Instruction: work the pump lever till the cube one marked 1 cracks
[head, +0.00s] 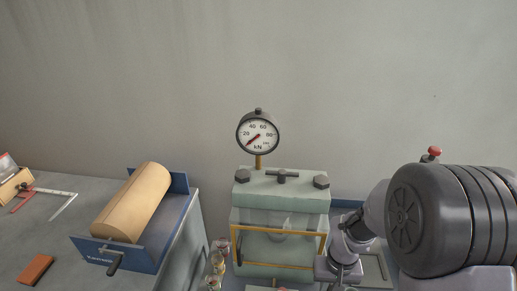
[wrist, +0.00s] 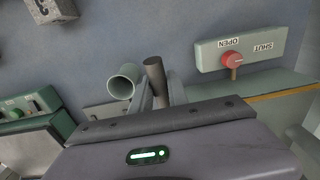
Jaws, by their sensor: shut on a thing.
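The pale green press (head: 282,190) has a clear front guard framed in yellow. A pale shape behind the guard is too blurred to identify, and I cannot read a cube marked 1. The gauge (head: 258,132) has its red needle at the low end, below 20 kN. My gripper (wrist: 160,92) is shut on a dark rod (wrist: 155,70), which seems to be the pump lever. A hollow pale green tube (wrist: 123,82) is just left of the rod; I cannot tell whether they join. In the head view my gripper (head: 340,270) is low, right of the press.
A red knob (wrist: 232,59) sits by the OPEN label on a plate (wrist: 250,50) that also reads SHUT. A grey marked block (wrist: 50,10) lies at the wrist view's top left. A tan roll (head: 133,203) in a blue cradle stands left of the press, with several small items between.

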